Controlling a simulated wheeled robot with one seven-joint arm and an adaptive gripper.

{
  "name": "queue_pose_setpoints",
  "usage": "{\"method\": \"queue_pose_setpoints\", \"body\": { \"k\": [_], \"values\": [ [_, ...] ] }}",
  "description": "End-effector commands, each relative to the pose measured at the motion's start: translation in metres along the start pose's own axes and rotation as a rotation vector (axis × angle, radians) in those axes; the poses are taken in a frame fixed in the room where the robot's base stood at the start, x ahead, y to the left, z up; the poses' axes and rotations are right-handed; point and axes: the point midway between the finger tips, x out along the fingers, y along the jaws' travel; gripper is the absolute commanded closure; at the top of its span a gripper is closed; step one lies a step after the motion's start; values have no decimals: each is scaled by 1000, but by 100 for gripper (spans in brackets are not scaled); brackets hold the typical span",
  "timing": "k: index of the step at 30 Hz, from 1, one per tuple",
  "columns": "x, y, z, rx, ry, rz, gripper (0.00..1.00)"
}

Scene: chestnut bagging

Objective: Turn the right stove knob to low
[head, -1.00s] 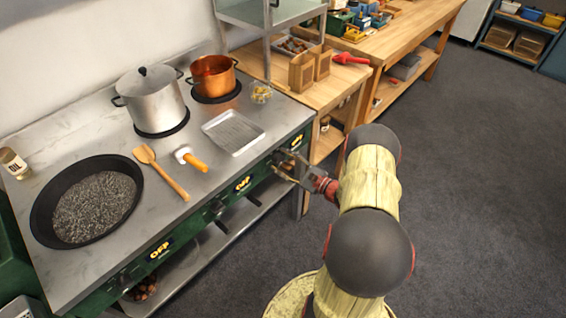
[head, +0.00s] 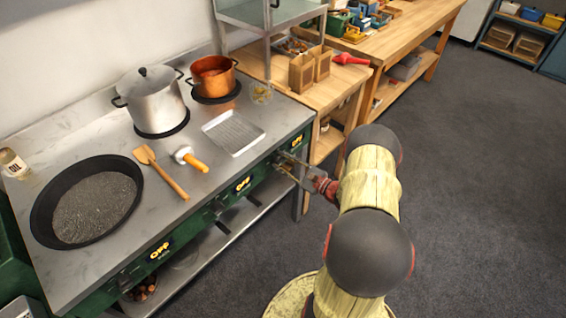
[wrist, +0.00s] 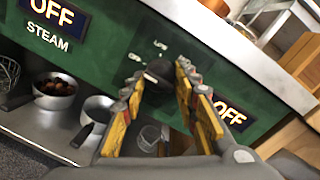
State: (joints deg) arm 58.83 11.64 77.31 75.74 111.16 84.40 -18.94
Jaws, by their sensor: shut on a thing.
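The right stove knob (wrist: 158,72) is a dark round knob on the green stove front (wrist: 110,45). In the wrist view it sits between the fingertips of my gripper (wrist: 158,78), which is shut on it. The right display (wrist: 230,112) beside it reads OFF, and small pale marks surround the knob. In the head view my gripper (head: 284,163) reaches the right end of the stove front, below the right display (head: 297,140). The knob itself is hidden there by the fingers. The knob's exact pointing direction is hard to tell.
The stovetop (head: 85,140) holds a black pan (head: 90,200), a silver pot (head: 155,98), a copper pot (head: 213,75), a tray (head: 233,131) and utensils. Other displays read OFF. A wooden table (head: 340,90) stands right of the stove. Open floor lies to the right.

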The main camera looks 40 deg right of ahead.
Motion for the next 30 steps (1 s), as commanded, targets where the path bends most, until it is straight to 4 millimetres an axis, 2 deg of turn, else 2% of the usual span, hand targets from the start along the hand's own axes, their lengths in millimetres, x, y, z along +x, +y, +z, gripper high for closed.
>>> {"method": "queue_pose_setpoints", "body": {
  "k": [11,30],
  "values": [
    [0,1,0,179,-11,-7,95],
    [0,3,1,758,-52,-36,95]
  ]
}}
